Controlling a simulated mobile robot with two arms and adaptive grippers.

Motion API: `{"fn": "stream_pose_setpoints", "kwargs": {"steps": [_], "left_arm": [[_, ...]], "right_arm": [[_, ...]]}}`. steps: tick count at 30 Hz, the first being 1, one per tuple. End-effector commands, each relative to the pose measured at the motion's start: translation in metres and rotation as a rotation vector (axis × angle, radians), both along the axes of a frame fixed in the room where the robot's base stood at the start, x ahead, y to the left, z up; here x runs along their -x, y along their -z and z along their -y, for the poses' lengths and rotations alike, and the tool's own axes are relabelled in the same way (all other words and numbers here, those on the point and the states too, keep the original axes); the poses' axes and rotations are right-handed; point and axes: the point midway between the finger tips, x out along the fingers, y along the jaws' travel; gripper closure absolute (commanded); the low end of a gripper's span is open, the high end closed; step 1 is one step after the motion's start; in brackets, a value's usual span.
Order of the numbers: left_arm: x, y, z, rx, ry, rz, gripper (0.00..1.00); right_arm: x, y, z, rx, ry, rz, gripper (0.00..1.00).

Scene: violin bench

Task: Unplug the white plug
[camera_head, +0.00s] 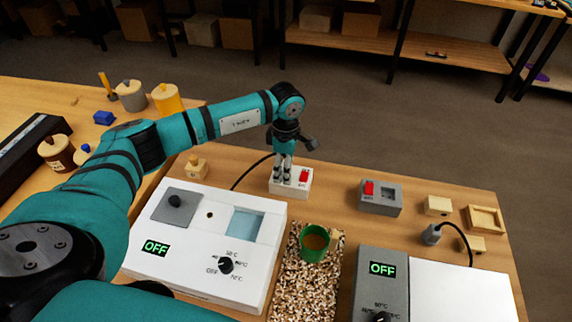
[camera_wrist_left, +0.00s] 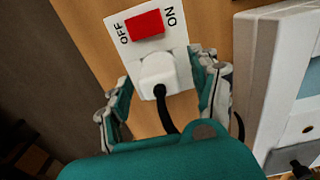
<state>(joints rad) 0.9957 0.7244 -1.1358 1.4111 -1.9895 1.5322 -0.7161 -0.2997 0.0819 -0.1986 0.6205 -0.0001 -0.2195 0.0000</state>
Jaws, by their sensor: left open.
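The white plug (camera_wrist_left: 158,74) sits in a white switched socket box (camera_head: 290,190). The box has a red rocker switch (camera_wrist_left: 145,24) marked OFF and ON. A black cord (camera_wrist_left: 162,108) runs from the plug toward my left gripper's palm. My left gripper (camera_head: 284,176) points down over the socket box. In the left wrist view its open fingers (camera_wrist_left: 160,88) stand on either side of the plug, with small gaps showing. In the head view the gripper hides the plug. My right gripper does not show in either view.
A white heater unit (camera_head: 190,275) showing OFF stands beside the socket box. A grey socket box (camera_head: 380,197) with a red switch is to the right. A grey plug (camera_head: 431,235) stands near a second heater (camera_head: 382,290). A green pot (camera_head: 313,243) stands on a speckled mat (camera_head: 300,295).

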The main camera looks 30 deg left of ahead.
Motion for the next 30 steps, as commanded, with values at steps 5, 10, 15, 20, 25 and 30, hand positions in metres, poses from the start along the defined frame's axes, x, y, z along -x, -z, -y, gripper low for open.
{"fn": "stream_pose_setpoints", "kwargs": {"steps": [5,10,15,20,25,30], "left_arm": [[0.0,-0.0002,0.0001,0.0,0.0,0.0,0.47],[-0.0001,-0.0003,0.0002,0.0,0.0,0.0,0.69],[-0.0002,-0.0005,0.0001,0.0,0.0,0.0,0.91],[-0.0003,-0.0007,0.0,0.0,0.0,0.001,0.8],[-0.0004,-0.0009,0.0,0.0,0.0,0.001,0.97],[-0.0005,-0.001,0.0,0.0,0.0,0.001,0.97]], "right_arm": [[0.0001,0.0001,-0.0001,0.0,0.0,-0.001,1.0],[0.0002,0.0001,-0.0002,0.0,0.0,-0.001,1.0],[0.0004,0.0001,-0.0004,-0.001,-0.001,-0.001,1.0],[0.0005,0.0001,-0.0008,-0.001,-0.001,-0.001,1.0],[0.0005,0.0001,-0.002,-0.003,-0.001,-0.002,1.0],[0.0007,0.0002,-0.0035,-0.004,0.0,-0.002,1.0]]}}
